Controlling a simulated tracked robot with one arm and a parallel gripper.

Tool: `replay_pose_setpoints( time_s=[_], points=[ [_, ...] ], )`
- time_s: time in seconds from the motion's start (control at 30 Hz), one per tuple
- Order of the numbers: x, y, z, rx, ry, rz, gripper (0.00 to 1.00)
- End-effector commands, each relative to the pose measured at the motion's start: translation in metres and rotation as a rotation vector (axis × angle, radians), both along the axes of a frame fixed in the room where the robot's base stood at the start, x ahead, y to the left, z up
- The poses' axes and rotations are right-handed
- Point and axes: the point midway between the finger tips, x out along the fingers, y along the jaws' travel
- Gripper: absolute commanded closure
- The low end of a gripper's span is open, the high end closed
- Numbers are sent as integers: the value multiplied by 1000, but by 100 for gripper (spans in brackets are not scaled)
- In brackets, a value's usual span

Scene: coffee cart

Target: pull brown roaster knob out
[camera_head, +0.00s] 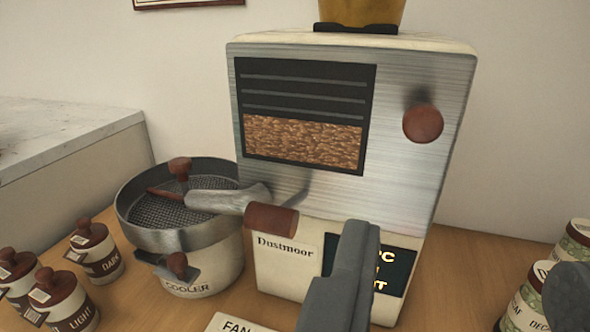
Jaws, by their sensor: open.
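The roaster (400,190) is a brushed-metal and cream box marked "Dustmoor", with a dark window (303,118) showing brown beans. A round brown knob (423,124) sticks out from the upper right of its front. My gripper (467,250) is open, its two grey fingers wide apart at the bottom right. The knob is above the gap between the fingers in the picture, not touching either. The left finger covers part of the roaster's dark display (395,270). A brown-ended grey handle (271,219) sticks out lower on the roaster's front.
A round cooler (205,270) with a mesh top and brown knobs stands left of the roaster. Several canisters (96,250) stand at the left, and more (525,300) at the right by my right finger. Some wooden counter (460,265) is bare right of the roaster.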

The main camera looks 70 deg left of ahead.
Motion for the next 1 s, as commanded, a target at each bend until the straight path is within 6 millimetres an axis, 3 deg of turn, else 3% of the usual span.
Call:
replay_pose_setpoints(
  time_s=[0.27,0.7,1.0],
  points=[
    [14,24,-1,8,0,13,54],
    [64,86,-3,6,3,8,54],
    [82,106,-1,5,2,5,54]
  ],
)
